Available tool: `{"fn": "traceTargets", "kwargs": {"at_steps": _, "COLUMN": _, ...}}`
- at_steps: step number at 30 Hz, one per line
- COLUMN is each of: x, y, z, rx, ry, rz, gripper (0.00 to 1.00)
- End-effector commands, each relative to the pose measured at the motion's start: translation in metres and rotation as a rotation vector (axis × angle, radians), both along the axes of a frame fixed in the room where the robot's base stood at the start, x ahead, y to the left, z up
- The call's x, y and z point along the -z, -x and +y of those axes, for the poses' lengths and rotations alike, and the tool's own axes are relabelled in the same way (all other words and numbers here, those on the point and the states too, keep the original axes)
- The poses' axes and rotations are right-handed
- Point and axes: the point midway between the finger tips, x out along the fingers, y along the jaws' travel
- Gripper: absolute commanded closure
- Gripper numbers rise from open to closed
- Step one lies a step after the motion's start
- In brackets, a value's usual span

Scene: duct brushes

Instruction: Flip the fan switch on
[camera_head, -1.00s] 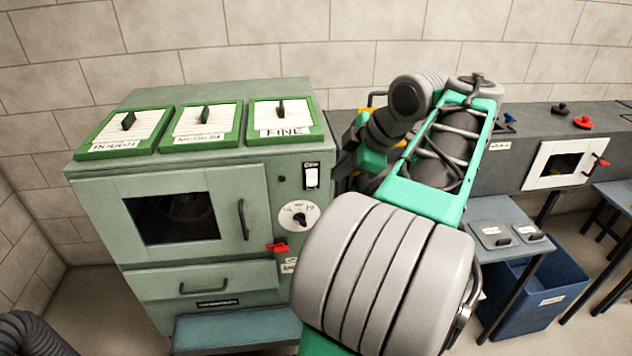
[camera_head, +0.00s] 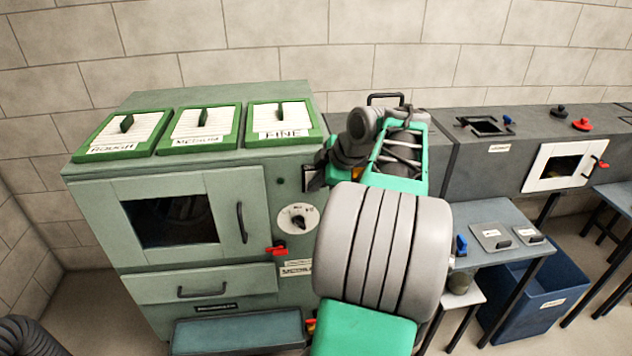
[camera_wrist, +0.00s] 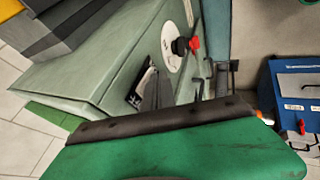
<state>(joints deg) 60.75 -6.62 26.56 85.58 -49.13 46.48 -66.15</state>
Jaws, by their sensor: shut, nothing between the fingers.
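The fan switch (camera_head: 313,178) is a small plate with white and dark parts on the front of the green cabinet (camera_head: 285,222), above a round white dial (camera_head: 298,218). My arm covers part of it in the head view. In the wrist view the switch plate (camera_wrist: 140,84) shows beside my gripper (camera_wrist: 160,86), whose fingers are shut and empty. The fingers are close to the plate; I cannot tell whether they touch it. The switch's rocker position is not clear.
Three green-framed filters (camera_head: 203,126) lie on the cabinet top. A dark grey bench unit (camera_head: 470,160) and a blue bin (camera_head: 540,295) stand to the right.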

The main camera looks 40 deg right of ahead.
Motion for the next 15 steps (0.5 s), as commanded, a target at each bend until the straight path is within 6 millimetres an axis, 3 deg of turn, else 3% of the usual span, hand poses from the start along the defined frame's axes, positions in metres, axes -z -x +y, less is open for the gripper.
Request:
{"fn": "traceTargets", "kwargs": {"at_steps": 12, "x": 0.011, "y": -0.002, "z": -0.003, "rx": 0.001, "ry": 0.027, "rz": -0.038, "gripper": 1.0}}
{"fn": "traceTargets", "kwargs": {"at_steps": 15, "x": 0.002, "y": -0.003, "z": -0.003, "rx": 0.001, "ry": 0.029, "rz": -0.043, "gripper": 1.0}}
